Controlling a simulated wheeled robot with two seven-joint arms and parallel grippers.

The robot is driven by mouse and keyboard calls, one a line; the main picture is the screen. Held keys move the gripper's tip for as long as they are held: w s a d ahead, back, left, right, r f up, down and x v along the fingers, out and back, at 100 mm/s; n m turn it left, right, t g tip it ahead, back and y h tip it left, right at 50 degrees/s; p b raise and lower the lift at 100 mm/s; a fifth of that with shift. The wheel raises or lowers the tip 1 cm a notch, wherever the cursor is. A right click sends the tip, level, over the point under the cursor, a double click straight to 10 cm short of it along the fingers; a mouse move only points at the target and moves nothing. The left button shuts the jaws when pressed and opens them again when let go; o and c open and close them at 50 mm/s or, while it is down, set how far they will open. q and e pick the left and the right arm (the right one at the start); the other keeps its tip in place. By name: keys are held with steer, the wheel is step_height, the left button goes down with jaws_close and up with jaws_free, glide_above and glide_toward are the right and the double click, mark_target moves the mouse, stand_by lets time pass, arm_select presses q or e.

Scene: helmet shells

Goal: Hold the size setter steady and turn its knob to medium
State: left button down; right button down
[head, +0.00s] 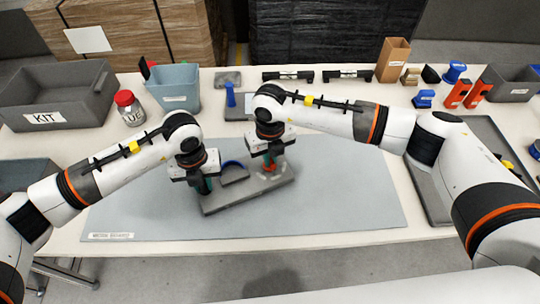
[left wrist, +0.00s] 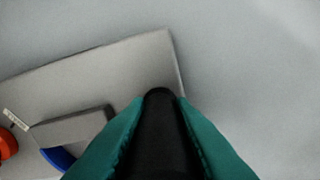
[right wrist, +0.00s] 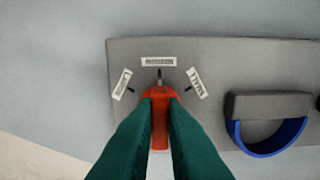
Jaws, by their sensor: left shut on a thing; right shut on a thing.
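The size setter is a grey board (head: 247,196) lying at an angle on the mat, with a grey block and blue band (head: 234,172) at its middle. My left gripper (head: 205,187) is shut on the black upright post (left wrist: 160,125) at the board's left end. My right gripper (head: 268,163) is shut on the red knob (right wrist: 158,95) at the other end. The knob's narrow end points at the mark below the middle label (right wrist: 158,61).
The blue-grey mat (head: 340,205) is clear to the right and in front. A grey KIT bin (head: 60,95), a lidded jar (head: 130,108) and a light-blue bin (head: 175,88) stand at back left. Orange and blue parts (head: 466,94) stand at back right, beside a dark tray (head: 430,190).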

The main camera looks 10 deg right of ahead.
stand_by(0.5)
steer(key=c, duration=1.5)
jaws_free()
step_height(320, 180, up, 12)
steer(key=shift+r, duration=0.1)
arm_select(q)
steer(key=c, duration=1.2)
jaws_free()
